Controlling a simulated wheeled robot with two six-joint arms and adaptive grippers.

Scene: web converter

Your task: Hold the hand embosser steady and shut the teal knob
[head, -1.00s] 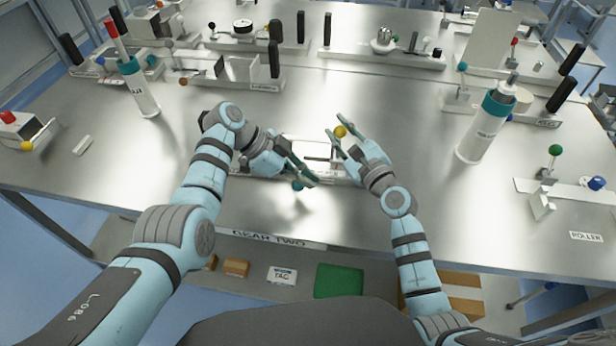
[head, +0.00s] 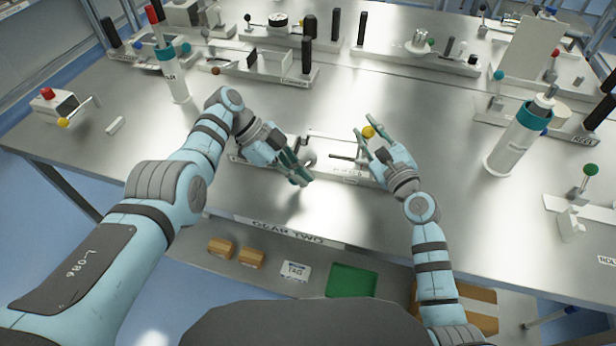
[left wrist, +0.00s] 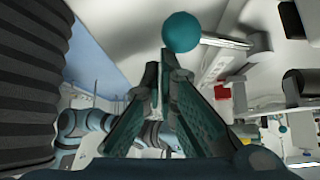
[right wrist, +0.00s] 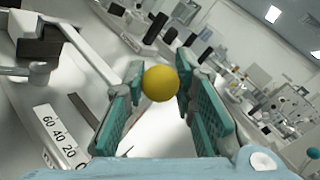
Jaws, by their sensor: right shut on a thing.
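The low device between my arms, apparently the hand embosser (head: 350,173), lies near the table's front edge; its label is too small to read. My right gripper (head: 366,139) is shut on a yellow ball knob (head: 368,131), which shows between its fingertips in the right wrist view (right wrist: 161,84). My left gripper (head: 304,182) is over the device's left part, fingers pointing down and right. In the left wrist view its fingertips (left wrist: 163,62) nearly meet, with nothing seen between them. The teal knob (left wrist: 181,32) is just beyond these tips; in the head view the fingers hide it.
A teal-capped bottle (head: 517,140) stands to the right and another (head: 172,75) at the back left. The front table edge is close; the metal top (head: 440,120) right of my right gripper is clear.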

